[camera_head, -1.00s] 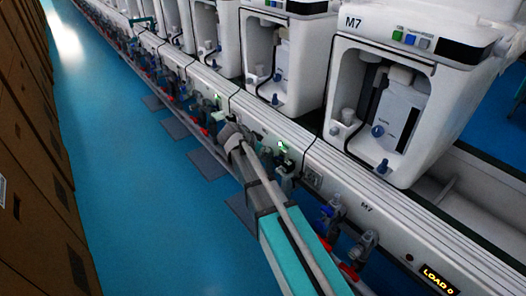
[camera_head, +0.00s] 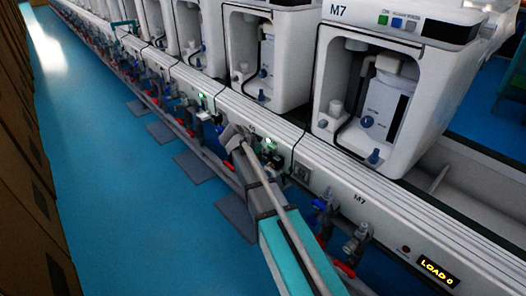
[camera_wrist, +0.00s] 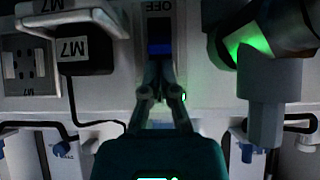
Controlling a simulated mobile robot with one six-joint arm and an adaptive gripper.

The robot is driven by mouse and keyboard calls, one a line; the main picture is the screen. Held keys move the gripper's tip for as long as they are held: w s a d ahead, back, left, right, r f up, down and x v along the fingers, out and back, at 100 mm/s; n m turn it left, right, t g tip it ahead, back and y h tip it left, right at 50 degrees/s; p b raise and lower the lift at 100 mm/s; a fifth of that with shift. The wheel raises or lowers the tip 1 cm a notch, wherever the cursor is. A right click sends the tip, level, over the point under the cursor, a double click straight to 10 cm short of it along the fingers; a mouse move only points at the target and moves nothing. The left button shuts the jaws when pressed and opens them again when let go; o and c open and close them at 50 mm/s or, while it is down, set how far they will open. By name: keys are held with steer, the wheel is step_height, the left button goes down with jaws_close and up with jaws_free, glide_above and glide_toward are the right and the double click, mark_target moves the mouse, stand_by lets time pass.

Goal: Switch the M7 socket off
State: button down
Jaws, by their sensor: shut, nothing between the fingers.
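The M7 socket plate (camera_wrist: 25,68) is at the left of the wrist view. A black plug (camera_wrist: 85,50) labelled M7 with a cable is beside it. To its right is a switch (camera_wrist: 159,32) with a dark blue rocker and the word OFF at its top edge. My gripper (camera_wrist: 160,72) is shut and empty, its tips at the rocker's lower edge in the picture; I cannot tell if they touch. In the head view, my gripper (camera_head: 237,142) is at the front rail, left of a small socket plate (camera_head: 302,172). The switch is not distinguishable there.
A green-lit grey fitting (camera_wrist: 255,60) stands close right of my gripper. In the head view, the M7 machine (camera_head: 385,85) stands above the rail. Blue and red valves (camera_head: 325,210) stick out below it. Blue floor (camera_head: 110,190) is clear at the left.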

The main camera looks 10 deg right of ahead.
steer(key=shift+s+a+f+b, duration=0.25)
steer(key=shift+a+f+b, duration=0.1)
steer(key=shift+f+b, duration=0.05)
stand_by(1.1)
steer(key=shift+a+f, duration=0.15)
steer(key=shift+f, duration=0.1)
steer(key=shift+s+a+f+b, duration=0.15)
steer(key=shift+f+b, duration=0.2)
steer(key=shift+b, duration=0.1)
steer(key=shift+s+a+f+b, duration=0.15)
steer(key=shift+f+b, duration=0.15)
steer(key=shift+b, duration=0.15)
steer(key=shift+r, duration=0.15)
steer(key=shift+r+p, duration=0.65)
steer(key=shift+p, duration=0.15)
steer(key=s+a+f+b, duration=0.2)
steer(key=s+a, duration=0.2)
steer(key=a, duration=0.4)
steer(key=shift+s+a+f, duration=0.25)
steer(key=shift+s, duration=0.1)
